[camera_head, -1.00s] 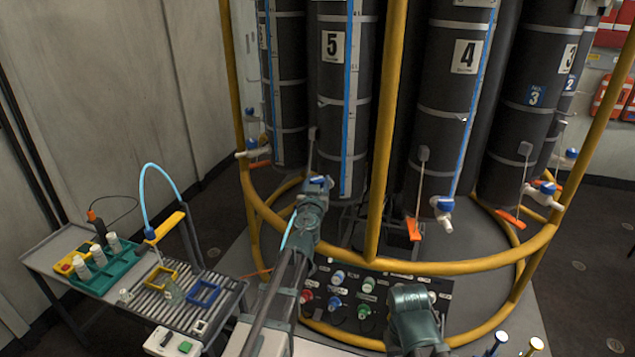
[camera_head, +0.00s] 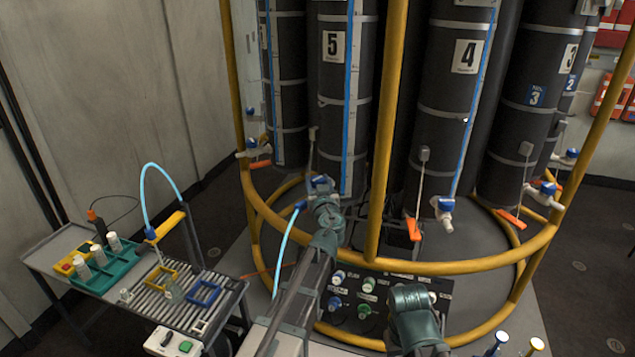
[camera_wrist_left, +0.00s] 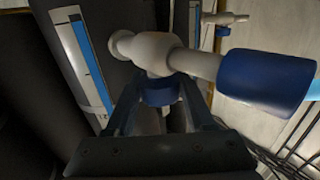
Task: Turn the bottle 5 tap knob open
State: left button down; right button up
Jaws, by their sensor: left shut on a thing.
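Bottle 5 (camera_head: 332,85) is a tall black cylinder with a "5" label and a blue level strip, behind the yellow rail. Its white tap (camera_wrist_left: 152,50) shows near the top of the left wrist view, with a blue knob (camera_wrist_left: 160,94) under it. My left gripper (camera_head: 320,188) is at the tap, and its two fingers (camera_wrist_left: 160,100) are shut on the blue knob, one on each side. A blue hose fitting (camera_wrist_left: 265,82) with a light-blue tube sits on the tap's outlet. My right arm shows at the lower middle; its gripper is out of view.
A yellow rail ring (camera_head: 440,266) and upright post (camera_head: 383,130) surround the bottles close to my left arm. Bottle 4 (camera_head: 455,85) stands to the right. A knob panel (camera_head: 350,300) lies below. A trolley (camera_head: 55,258) with bottles and frames stands left.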

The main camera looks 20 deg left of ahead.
pick_arm(q)
jog(key=shift+c, duration=1.4)
grip_release()
jog(key=v, duration=1.4)
